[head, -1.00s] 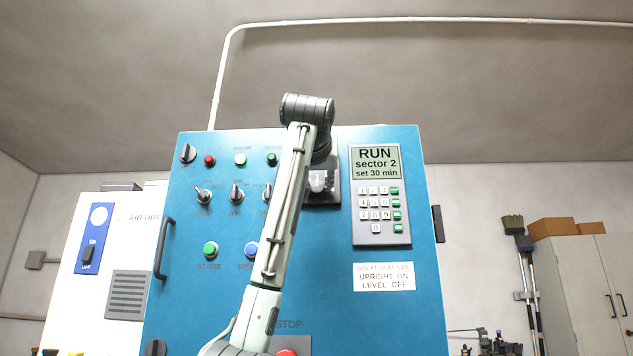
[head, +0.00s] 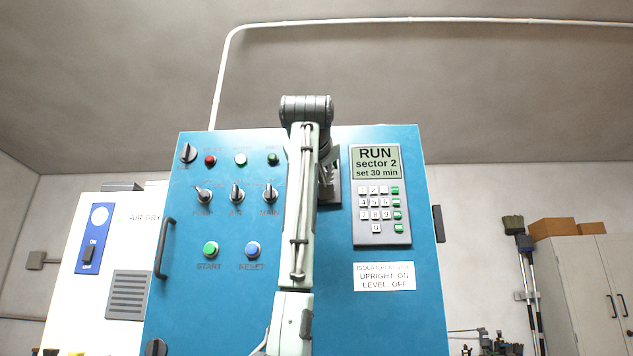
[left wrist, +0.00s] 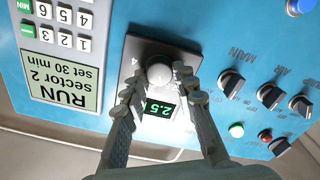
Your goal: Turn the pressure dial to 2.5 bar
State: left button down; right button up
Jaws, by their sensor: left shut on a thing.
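In the left wrist view, a small green readout (left wrist: 158,108) below the knob shows 2.5, upside down in the picture. My left gripper (left wrist: 160,80) is shut on the knob, one finger on each side. In the head view my left arm stands in front of the panel and hides most of the dial; only part of the dark plate (head: 336,196) shows beside it. My right gripper is in neither view.
A keypad unit (head: 380,195) reading "RUN sector 2 set 30 min" is right of the dial. Black selector switches (head: 236,194) and green START (head: 210,250) and blue RESET (head: 252,250) buttons are to the left. A dark handle (head: 164,250) sticks out at the panel's left edge.

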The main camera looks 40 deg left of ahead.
pick_arm(q)
jog(key=n, duration=0.2)
jog(key=shift+n, duration=0.4)
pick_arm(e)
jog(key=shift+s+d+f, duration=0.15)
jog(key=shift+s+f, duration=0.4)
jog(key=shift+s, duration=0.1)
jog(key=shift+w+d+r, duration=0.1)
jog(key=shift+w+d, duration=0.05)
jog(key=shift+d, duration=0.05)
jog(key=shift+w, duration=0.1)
pick_arm(q)
jog(key=c, duration=1.2)
grip_release()
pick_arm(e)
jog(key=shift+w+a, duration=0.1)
